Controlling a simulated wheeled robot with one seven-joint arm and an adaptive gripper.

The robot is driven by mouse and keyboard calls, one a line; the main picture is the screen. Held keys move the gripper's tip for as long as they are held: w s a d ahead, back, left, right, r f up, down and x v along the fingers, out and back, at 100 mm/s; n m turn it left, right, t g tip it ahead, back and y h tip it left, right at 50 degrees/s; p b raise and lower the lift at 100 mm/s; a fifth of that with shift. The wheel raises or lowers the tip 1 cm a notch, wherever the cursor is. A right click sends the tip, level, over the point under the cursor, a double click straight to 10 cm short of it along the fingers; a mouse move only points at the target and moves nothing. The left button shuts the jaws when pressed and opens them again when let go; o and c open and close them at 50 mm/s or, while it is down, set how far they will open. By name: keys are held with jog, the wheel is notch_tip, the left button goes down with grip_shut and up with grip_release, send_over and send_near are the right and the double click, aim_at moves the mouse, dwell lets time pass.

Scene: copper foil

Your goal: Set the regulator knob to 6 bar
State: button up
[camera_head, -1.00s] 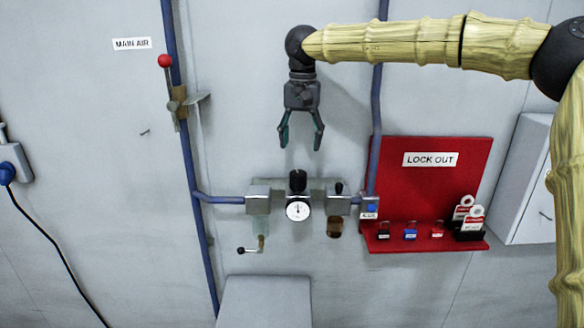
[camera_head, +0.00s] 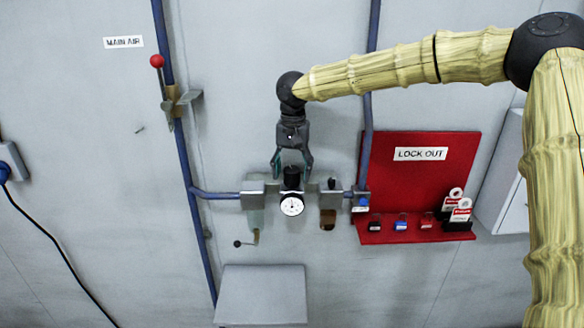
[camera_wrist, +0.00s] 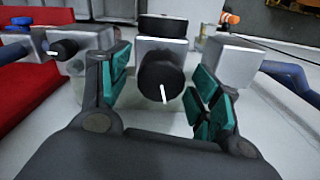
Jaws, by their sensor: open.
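The black regulator knob (camera_head: 291,176) stands on top of the regulator block, above the round white gauge (camera_head: 291,205). The needle reading is too small to tell. In the wrist view the knob (camera_wrist: 161,82) shows a white pointer line on its end. My gripper (camera_head: 292,172) points down over the knob. Its open fingers with teal pads stand on either side of the knob in the wrist view (camera_wrist: 163,88). There is a visible gap between the knob and the left pad; the right pad is closer, and I cannot tell whether it touches.
A smaller black knob (camera_wrist: 64,48) sits on the neighbouring block. Metal blocks flank the regulator on the blue pipe (camera_head: 215,195). A red lockout board (camera_head: 420,185) with several padlocks is to the right. A red-tipped lever (camera_head: 157,62) is at upper left. A grey box (camera_head: 262,293) is below.

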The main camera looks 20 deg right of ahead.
jog(key=shift+f, duration=0.1)
jog(key=c, duration=1)
jog(key=shift+m, duration=0.3)
